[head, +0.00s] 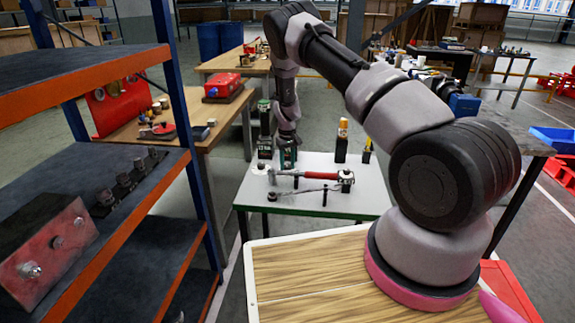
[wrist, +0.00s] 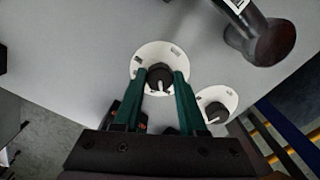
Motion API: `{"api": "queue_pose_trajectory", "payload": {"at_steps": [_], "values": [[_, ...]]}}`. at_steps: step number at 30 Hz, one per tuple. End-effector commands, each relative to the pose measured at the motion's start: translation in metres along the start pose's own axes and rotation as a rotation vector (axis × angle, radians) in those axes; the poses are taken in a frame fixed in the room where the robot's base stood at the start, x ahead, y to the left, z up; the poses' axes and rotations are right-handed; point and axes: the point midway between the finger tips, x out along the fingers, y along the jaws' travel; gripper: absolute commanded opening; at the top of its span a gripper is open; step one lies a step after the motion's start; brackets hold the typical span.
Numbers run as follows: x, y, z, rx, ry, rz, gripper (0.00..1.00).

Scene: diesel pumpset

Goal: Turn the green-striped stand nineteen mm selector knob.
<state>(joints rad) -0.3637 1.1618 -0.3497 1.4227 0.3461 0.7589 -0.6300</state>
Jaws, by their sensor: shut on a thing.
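In the wrist view, my gripper (wrist: 160,80) has its two green fingers on either side of a dark round knob (wrist: 159,77) and is shut on it. The knob has a light pointer mark and sits on a white round dial plate (wrist: 150,53) with small labels too blurred to read. A second dark knob (wrist: 216,112) on its own white plate lies to the lower right, apart from the fingers. In the head view, my gripper (head: 288,157) points down over the far left part of the white, green-edged table (head: 300,212); the held knob is hidden there.
A dark post with a round end (wrist: 270,42) stands close to the right of the held knob. In the head view, a red-handled tool (head: 312,174) lies on supports nearer me. Dark upright things (head: 342,142) stand behind it. A blue and orange shelf (head: 120,190) is at left.

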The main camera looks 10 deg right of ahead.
Motion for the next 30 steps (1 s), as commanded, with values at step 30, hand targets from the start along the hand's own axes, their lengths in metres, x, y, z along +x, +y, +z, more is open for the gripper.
{"api": "queue_pose_trajectory", "payload": {"at_steps": [30], "values": [[-0.0002, -0.0011, -0.0004, 0.892, -0.001, 0.000, 0.00]]}}
